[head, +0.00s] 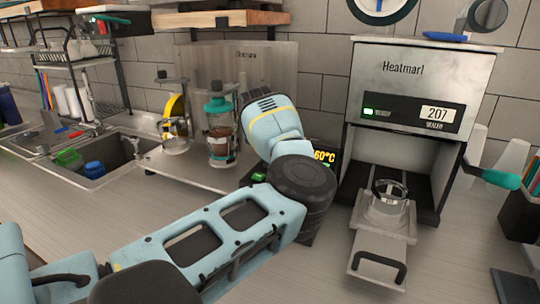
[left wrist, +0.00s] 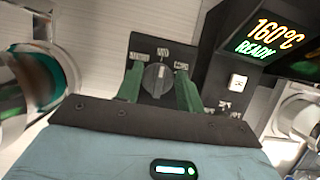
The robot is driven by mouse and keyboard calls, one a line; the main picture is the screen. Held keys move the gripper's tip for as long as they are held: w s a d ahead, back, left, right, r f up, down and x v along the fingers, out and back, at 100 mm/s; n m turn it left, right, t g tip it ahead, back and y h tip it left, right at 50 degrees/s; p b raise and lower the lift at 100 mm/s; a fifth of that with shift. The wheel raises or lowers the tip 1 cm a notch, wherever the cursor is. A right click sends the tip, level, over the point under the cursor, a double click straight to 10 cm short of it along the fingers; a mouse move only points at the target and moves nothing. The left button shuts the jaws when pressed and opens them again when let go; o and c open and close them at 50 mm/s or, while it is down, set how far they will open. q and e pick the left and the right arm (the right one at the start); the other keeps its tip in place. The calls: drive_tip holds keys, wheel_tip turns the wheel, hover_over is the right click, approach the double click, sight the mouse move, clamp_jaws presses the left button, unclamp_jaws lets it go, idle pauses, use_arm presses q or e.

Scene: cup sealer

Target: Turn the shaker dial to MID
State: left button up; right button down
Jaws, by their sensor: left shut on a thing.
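The shaker dial (left wrist: 157,82) is a dark round knob on a black panel (left wrist: 148,44) in the left wrist view. Small white labels sit around it; the top middle one seems to read MID, and the others are too blurred to read surely. A light mark on the knob points roughly up toward the top middle label. My left gripper (left wrist: 159,90) has its green fingers on both sides of the knob and is shut on it. In the head view my left arm hides the dial and the gripper. My right gripper is in neither view.
A display reading 160°C READY (left wrist: 268,38) stands right of the dial, with a white switch (left wrist: 237,82) below. The Heatmarl cup sealer (head: 418,88) is at the right, its tray (head: 378,262) pulled out holding a clear ring. Shaker jars (head: 221,130) and a sink (head: 97,172) are left.

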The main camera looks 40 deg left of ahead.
use_arm(q)
drive_tip(key=o, duration=1)
drive_tip(key=shift+r, duration=0.15)
drive_tip(key=v, duration=0.7)
drive_tip(key=shift+s+r, duration=0.15)
drive_tip(key=shift+r, duration=0.15)
